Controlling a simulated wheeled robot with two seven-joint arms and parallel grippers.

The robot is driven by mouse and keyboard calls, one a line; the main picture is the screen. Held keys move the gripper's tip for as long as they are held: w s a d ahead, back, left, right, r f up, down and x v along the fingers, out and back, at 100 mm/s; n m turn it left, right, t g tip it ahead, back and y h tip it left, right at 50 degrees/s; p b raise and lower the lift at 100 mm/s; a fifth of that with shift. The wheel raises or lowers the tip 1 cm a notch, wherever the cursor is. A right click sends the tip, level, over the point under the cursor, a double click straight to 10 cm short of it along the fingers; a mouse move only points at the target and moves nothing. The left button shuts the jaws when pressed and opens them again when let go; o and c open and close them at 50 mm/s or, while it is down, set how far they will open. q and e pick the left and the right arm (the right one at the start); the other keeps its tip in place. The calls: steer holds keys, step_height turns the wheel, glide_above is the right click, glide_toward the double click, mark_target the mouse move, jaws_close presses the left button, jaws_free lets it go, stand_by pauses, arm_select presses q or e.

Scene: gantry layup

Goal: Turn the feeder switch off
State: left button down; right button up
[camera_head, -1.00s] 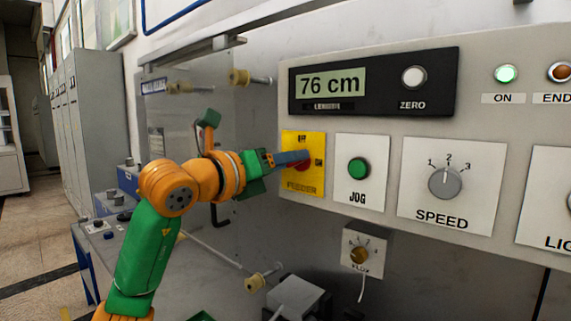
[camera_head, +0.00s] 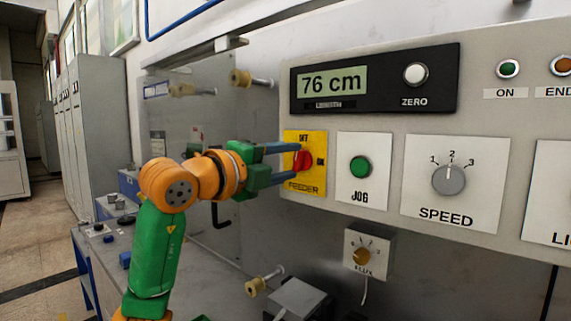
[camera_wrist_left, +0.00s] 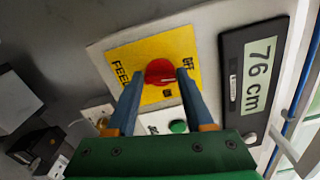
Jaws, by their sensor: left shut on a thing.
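The feeder switch is a red knob (camera_head: 304,161) on a yellow plate (camera_head: 317,182) at the left end of the control panel, with OFF printed at the top and ON at the right. In the left wrist view the red knob (camera_wrist_left: 159,71) lies between the two blue fingertips. My left gripper (camera_head: 299,162) is shut on the knob, one finger above it and one below in the head view. The fingers hide part of the knob, and I cannot clearly read its pointer. The ON lamp (camera_head: 508,68) is dark green, unlit. My right gripper is not in view.
The green JOG button (camera_head: 360,167) is close to the right of the switch, then the grey SPEED dial (camera_head: 449,180). The display (camera_head: 332,82) above reads 76 cm. Spool pegs (camera_head: 240,78) stick out at left.

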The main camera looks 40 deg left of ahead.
arm_select(q)
steer(key=shift+n, duration=1.1)
steer(key=shift+c, duration=2.3)
jaws_free()
steer(key=shift+o, duration=0.9)
steer(key=shift+w, duration=0.15)
steer(key=s+b, duration=0.2)
steer(key=s, duration=0.5)
steer(key=shift+a, duration=0.25)
